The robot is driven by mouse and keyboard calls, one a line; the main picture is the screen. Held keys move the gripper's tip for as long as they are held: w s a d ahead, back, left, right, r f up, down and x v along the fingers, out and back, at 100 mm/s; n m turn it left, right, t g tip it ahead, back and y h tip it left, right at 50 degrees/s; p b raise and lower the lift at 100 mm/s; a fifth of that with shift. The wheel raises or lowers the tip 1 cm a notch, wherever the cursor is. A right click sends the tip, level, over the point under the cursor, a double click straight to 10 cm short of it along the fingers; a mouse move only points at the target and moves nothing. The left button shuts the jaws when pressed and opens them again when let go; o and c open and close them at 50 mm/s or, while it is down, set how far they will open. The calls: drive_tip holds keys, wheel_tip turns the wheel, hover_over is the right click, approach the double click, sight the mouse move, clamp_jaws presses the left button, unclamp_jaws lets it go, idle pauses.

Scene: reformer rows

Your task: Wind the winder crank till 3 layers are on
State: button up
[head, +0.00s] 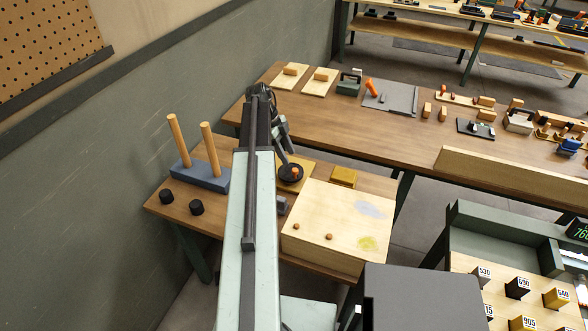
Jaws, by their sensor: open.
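The winder appears to be the black disc (290,173) with a small orange knob (295,173), on a yellowish board (305,187) on the near table. I take the orange knob as its crank handle. My gripper (284,154) hangs from the end of my raised arm, just above the disc and slightly left of the knob. It is open, with nothing seen between its fingers. Whether it touches the disc cannot be told. My arm hides the board's left part. Any wound layers are too small to make out.
A blue-grey block with two wooden pegs (200,175) and two black cylinders (182,202) stand left. A pale wooden box (330,215) stands close right of the winder, with a yellow block (343,177) behind it. A long bench (330,115) with many small parts lies behind.

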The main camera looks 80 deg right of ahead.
sight(295, 169)
drive_tip(key=b+x, duration=0.6)
drive_tip(key=x, duration=0.1)
drive_tip(key=shift+f, duration=0.3)
drive_tip(key=shift+r, duration=0.15)
clamp_jaws()
